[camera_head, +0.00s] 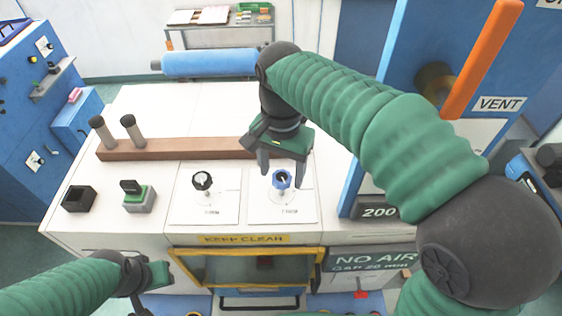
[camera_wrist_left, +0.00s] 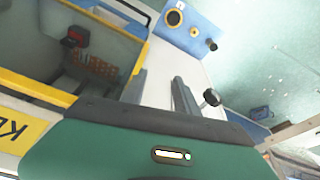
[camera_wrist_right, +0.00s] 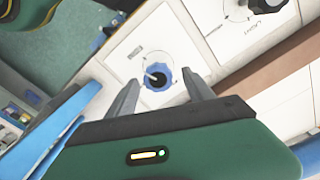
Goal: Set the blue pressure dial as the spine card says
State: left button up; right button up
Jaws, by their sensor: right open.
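The blue pressure dial (camera_head: 281,179) stands on a white printed plate (camera_head: 283,209) on the counter. It also shows in the right wrist view (camera_wrist_right: 158,79), with a pale pointer mark and a printed ring around it. My right gripper (camera_head: 282,167) is open just above the dial, and its fingers (camera_wrist_right: 162,92) lie on either side of it in the right wrist view, apparently without touching. My left gripper (camera_head: 152,287) is low at the front left, by the counter's front edge; its fingers (camera_wrist_left: 160,92) are apart and empty. I cannot make out a spine card.
A black dial (camera_head: 202,181) on a similar plate stands left of the blue one. A brown rail (camera_head: 180,149) with two grey posts lies behind. A black box (camera_head: 78,198) and a green-and-grey block (camera_head: 139,199) sit at left. A blue frame (camera_head: 362,180) rises at right.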

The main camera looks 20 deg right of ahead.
aim_at(281, 174)
notch_tip(281, 174, up, 17)
jog(key=shift+f, duration=0.15)
jog(key=shift+w, duration=0.15)
dwell(0.3)
